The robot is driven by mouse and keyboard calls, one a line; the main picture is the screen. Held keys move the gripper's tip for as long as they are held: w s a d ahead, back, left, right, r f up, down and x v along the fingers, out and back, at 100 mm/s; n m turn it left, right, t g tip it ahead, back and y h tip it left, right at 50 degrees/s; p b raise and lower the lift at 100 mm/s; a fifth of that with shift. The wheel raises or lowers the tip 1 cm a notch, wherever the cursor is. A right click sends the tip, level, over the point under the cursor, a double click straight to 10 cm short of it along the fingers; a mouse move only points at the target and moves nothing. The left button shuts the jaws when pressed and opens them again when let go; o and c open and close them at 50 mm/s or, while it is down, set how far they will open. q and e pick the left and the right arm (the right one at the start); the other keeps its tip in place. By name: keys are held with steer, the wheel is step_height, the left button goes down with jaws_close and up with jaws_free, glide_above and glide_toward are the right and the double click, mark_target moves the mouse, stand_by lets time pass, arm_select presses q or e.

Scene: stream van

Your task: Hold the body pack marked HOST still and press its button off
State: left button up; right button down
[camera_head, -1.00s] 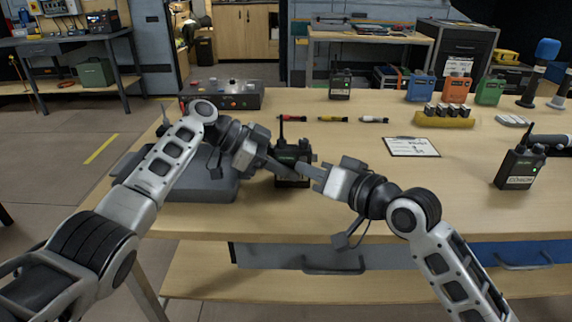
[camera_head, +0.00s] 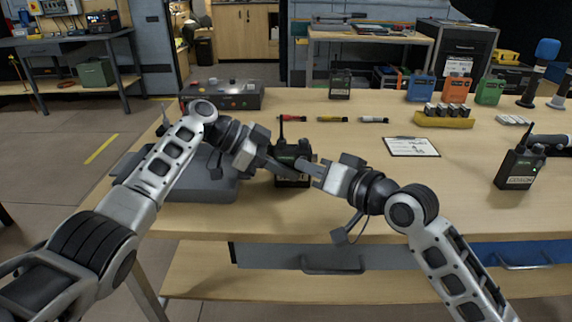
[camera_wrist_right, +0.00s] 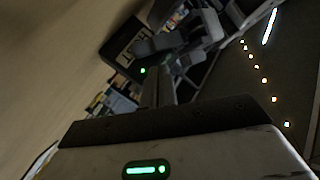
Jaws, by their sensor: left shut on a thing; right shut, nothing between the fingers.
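A dark body pack (camera_head: 291,181) with a short antenna stands upright near the front middle of the table; its label cannot be read here. My left gripper (camera_head: 281,169) is shut on this pack from the left. My right gripper (camera_head: 301,163) is shut and empty, its fingertips at the pack's right side, near its upper part. In the right wrist view the pack (camera_wrist_right: 122,42) shows beyond the shut fingers (camera_wrist_right: 156,75), with a green light lit beside them. Whether the fingertips touch the button cannot be told.
Another radio-like pack (camera_head: 519,168) with a green light stands at the right, and a third (camera_head: 340,84) at the back. A grey case (camera_head: 200,185) lies left of the held pack. A clipboard (camera_head: 411,147) lies to the right. The table front between is clear.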

steer(key=shift+w, duration=0.15)
stand_by(0.3)
steer(key=shift+s, duration=0.6)
steer(key=shift+s, duration=3.05)
arm_select(q)
steer(key=o, duration=1.1)
